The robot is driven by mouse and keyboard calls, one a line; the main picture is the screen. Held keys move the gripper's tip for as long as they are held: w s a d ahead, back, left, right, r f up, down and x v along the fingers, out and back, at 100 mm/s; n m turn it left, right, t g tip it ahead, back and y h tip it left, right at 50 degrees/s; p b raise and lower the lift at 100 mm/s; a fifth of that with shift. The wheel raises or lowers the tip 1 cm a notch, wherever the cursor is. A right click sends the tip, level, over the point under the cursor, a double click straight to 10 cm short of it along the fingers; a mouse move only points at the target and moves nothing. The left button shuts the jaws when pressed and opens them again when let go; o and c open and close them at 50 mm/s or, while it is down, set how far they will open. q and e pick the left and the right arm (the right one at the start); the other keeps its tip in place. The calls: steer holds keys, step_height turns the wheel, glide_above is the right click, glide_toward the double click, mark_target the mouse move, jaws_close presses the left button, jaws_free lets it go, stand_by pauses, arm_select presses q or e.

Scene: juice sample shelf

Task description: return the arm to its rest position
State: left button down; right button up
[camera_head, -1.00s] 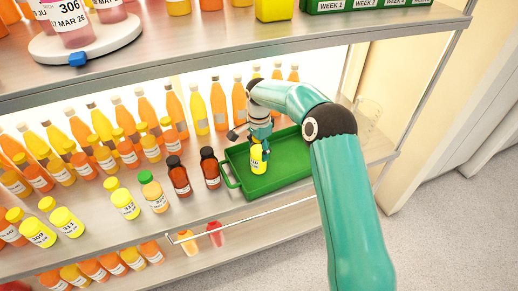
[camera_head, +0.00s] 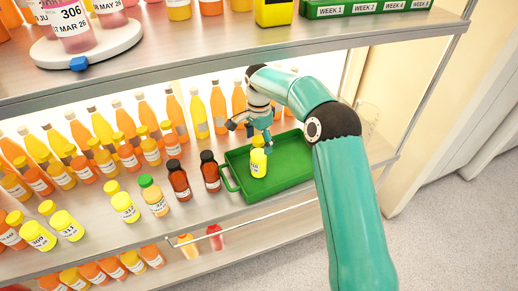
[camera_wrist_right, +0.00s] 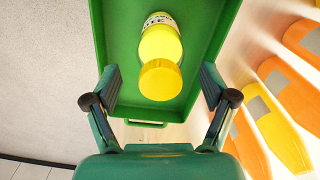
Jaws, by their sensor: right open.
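My right arm reaches in from the lower right of the head view to the middle shelf. My right gripper (camera_head: 256,133) is open and empty above the green tray (camera_head: 290,172). A yellow-capped bottle (camera_head: 258,163) stands in the tray, just below the gripper. In the right wrist view, the two fingers (camera_wrist_right: 160,100) are spread wide, with the yellow bottle (camera_wrist_right: 160,62) beyond and between them, touching neither. My left gripper is not in view.
Two dark bottles (camera_head: 209,172) stand left of the tray, with yellow and orange bottles further left. Tall orange bottles line the back. The upper shelf (camera_head: 250,48) hangs over the arm, with a white turntable (camera_head: 85,48) on it. Open floor (camera_head: 450,220) lies to the right.

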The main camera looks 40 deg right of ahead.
steer(key=shift+r, duration=1.05)
